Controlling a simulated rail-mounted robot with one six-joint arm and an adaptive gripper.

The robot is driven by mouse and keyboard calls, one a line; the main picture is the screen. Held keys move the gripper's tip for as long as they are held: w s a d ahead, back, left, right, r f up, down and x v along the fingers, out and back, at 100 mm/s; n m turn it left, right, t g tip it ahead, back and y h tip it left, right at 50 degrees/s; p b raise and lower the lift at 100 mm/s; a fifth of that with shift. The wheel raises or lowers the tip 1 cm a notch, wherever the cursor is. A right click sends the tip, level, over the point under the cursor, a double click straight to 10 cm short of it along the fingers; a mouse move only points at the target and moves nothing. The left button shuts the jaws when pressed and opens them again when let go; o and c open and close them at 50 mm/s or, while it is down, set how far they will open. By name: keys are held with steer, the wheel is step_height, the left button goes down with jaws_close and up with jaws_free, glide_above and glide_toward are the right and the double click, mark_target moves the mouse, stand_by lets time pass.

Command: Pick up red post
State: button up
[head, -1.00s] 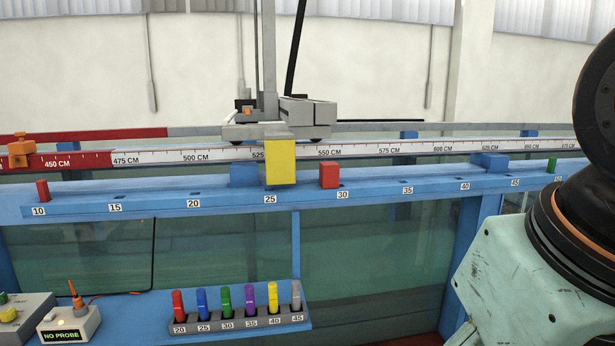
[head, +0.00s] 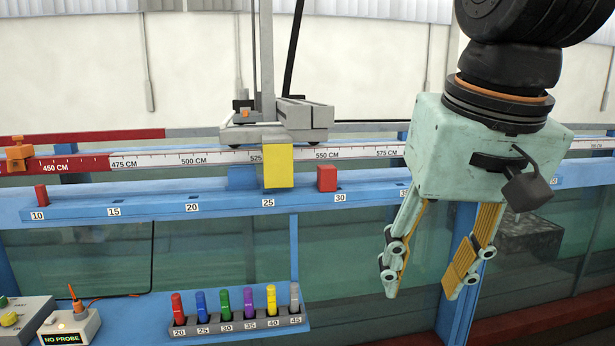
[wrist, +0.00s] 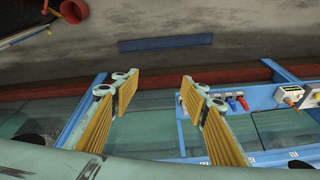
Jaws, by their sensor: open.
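The red post (head: 178,308) stands upright at the left end of a grey rack, in the slot labelled 20. A blue post (head: 202,304) stands right beside it. In the wrist view the red post (wrist: 231,104) shows small, to the right of my fingers. My gripper (head: 421,290) hangs fingers down, to the right of the rack and apart from it. It is open and empty. In the wrist view my gripper (wrist: 158,85) shows its two yellow-padded fingers spread, with nothing between them.
The grey rack (head: 245,326) also holds green, purple, yellow and grey posts. A box reading NO PROBE (head: 70,328) stands to its left. Above runs a blue rail (head: 230,206) with a small red block (head: 41,195), a yellow block (head: 278,166) and a larger red block (head: 327,178).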

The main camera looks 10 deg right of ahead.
steer(key=w+r+m+g+p, duration=0.1)
steer(key=w+r+m+p, duration=0.3)
steer(key=w, duration=0.8)
steer(key=w+r+m+p, duration=0.1)
steer(key=w+r, duration=0.6)
steer(key=w, duration=0.5)
steer(key=w+r+m+g+p, duration=0.1)
steer(key=w+r+m+p, duration=0.3)
steer(key=w, duration=0.9)
steer(key=m+g+p, duration=0.1)
steer(key=m+p, duration=0.5)
steer(key=p, duration=0.2)
glide_above(327, 167)
steer(key=shift+w+f, duration=0.15)
steer(key=shift+f, duration=1.95)
steer(key=shift+w+f, duration=0.1)
steer(key=shift+f, duration=2)
steer(key=shift+f, duration=0.15)
step_height(327, 167, down, 7)
steer(key=shift+r+b, duration=0.1)
steer(key=shift+b, duration=0.35)
steer(key=shift+f, duration=0.75)
